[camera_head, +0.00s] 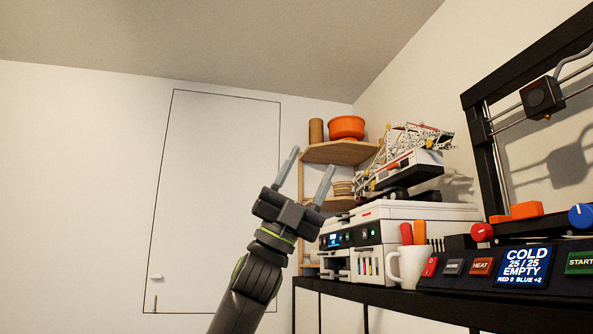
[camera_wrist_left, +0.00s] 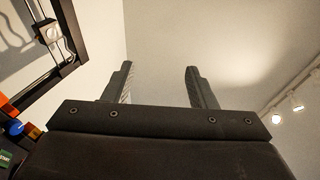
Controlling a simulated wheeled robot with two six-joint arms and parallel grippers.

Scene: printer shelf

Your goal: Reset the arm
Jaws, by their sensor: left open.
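My left gripper (camera_head: 311,169) is raised in the middle of the head view, with its two fingers pointing up and spread apart. It is open and holds nothing. In the left wrist view the same gripper (camera_wrist_left: 158,75) shows two dark fingers with an empty gap between them and bare wall and ceiling beyond. The gripper is in front of the corner shelf and left of the printer shelf, as seen in the head view. My right gripper is in neither view.
A black shelf (camera_head: 390,298) on the right carries a white printer (camera_head: 405,211), a white mug (camera_head: 410,266) and a 3D printer with a control panel (camera_head: 523,267) reading COLD. A wooden corner shelf (camera_head: 340,152) holds an orange pot (camera_head: 346,127). The left side is clear before a door (camera_head: 215,190).

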